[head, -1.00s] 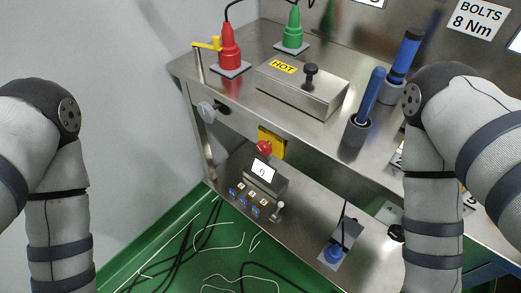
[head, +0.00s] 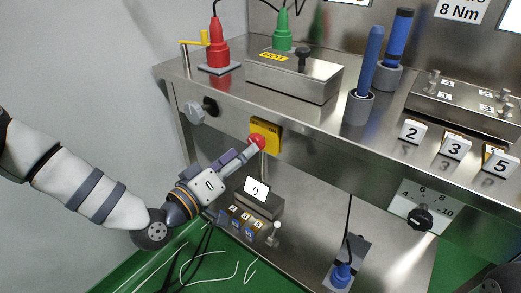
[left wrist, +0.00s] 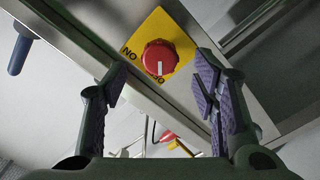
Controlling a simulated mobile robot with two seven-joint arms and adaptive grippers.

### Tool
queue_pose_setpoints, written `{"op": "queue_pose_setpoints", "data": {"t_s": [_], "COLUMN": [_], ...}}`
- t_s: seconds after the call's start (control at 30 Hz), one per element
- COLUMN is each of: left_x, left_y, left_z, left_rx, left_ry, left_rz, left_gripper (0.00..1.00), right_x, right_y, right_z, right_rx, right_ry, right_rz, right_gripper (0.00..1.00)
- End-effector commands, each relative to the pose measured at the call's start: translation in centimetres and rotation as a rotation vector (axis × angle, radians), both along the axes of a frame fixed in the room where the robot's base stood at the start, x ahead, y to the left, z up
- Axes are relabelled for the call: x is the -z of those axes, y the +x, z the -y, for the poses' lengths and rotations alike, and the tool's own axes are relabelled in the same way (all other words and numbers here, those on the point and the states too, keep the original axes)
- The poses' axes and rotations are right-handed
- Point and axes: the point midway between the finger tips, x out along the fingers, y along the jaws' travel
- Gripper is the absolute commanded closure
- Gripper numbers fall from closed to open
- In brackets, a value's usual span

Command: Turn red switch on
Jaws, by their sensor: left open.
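The red switch (head: 257,141) is a round red knob on a yellow plate (head: 268,131) fixed to the bench's front edge. In the left wrist view the red knob (left wrist: 158,58) has a white mark pointing down toward a label that is partly hidden; "ON" is printed on the plate's left side. My left gripper (head: 250,150) is at the knob in the head view. In the left wrist view my left gripper (left wrist: 165,85) is open, with one finger on each side of the knob and visible gaps to both. My right gripper is not in view.
A grey knob (head: 195,113) is on the bench front to the left. Below the switch stands a box with a display (head: 257,189) reading 0. A red plug (head: 218,50), a green plug (head: 282,32) and a metal box marked HOT (head: 295,75) are on top.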

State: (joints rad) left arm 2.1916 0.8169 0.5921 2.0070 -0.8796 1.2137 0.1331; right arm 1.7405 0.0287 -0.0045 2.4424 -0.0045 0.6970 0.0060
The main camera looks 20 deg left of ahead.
Motion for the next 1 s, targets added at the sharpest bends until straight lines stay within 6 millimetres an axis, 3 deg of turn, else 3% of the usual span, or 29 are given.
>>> {"op": "queue_pose_setpoints", "data": {"t_s": [0.1, 0.23, 0.57, 0.8, 1.0], "left_x": [0.1, 0.2, 0.1, 0.1, 0.1], "left_y": [2.5, 4.3, 5.1, 5.1, 5.0], "left_z": [1.0, 1.6, 1.9, 1.9, 1.9], "left_rx": [0.002, 0.001, 0.001, 0.001, 0.001], "left_ry": [0.001, 0.001, 0.0, 0.001, 0.006], "left_rz": [0.0, -0.003, -0.004, -0.005, -0.002], "left_gripper": [0.46, 0.46, 0.46, 0.95, 0.95], "right_x": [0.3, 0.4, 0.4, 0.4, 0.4], "right_y": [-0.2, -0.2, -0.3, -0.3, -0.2], "right_z": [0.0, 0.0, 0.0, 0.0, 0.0], "right_rx": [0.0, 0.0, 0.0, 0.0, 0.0], "right_ry": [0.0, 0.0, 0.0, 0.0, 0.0], "right_rz": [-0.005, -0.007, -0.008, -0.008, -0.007], "right_gripper": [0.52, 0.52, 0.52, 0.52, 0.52]}}
